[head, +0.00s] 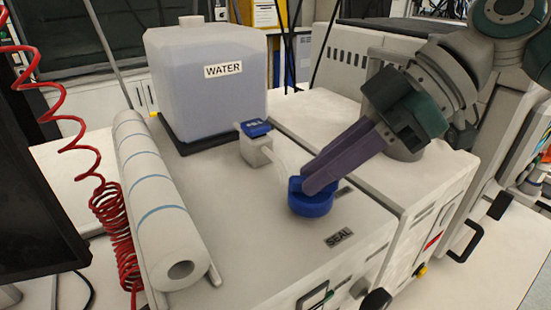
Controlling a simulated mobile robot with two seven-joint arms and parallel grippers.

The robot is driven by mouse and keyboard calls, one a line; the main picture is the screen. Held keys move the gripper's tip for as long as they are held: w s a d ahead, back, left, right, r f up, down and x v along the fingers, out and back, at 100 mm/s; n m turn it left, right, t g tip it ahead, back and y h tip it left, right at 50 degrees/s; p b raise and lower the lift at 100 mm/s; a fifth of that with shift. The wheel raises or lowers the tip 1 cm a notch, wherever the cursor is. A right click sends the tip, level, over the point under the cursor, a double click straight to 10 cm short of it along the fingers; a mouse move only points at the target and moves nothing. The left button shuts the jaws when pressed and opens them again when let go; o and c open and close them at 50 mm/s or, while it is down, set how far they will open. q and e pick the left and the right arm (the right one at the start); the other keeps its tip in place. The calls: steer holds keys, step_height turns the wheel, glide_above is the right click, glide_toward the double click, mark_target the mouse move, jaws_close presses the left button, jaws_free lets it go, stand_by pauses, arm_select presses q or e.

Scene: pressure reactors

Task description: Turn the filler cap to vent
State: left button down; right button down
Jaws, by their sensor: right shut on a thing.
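The blue filler cap (312,204) sits on the top of the light grey machine (250,235), behind the SEAL label (339,238). My right gripper (308,184) reaches in from the upper right with its purple fingers slanting down. The fingertips are shut on the cap and hide part of its top. Any marking on the cap cannot be read. My left gripper is not in view.
A WATER tank (207,90) stands at the back on a black tray. A small fitting with a blue top (256,129) is behind the cap. A white roll (155,200) and a red coiled hose (105,200) are at the left. The surface before the cap is clear.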

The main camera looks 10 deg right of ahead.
steer(key=n+g+b, duration=0.1)
steer(key=b, duration=0.1)
steer(key=n+g+b, duration=0.1)
steer(key=n+b, duration=0.1)
steer(key=b, duration=0.1)
steer(key=n+g+b, duration=0.1)
steer(key=b, duration=0.1)
steer(key=shift+w+f+n+g+b, duration=0.25)
steer(key=shift+w+n+g+b, duration=0.05)
steer(key=shift+n, duration=0.1)
steer(key=shift+r+n+g+b, duration=0.2)
steer(key=shift+n+g+b, duration=0.5)
steer(key=shift+n+b, duration=0.35)
steer(key=c, duration=0.8)
jaws_free()
steer(key=shift+c, duration=0.2)
steer(key=shift+r+p, duration=0.35)
steer(key=shift+r, duration=0.15)
step_height(320, 180, up, 19)
steer(key=p, duration=1.8)
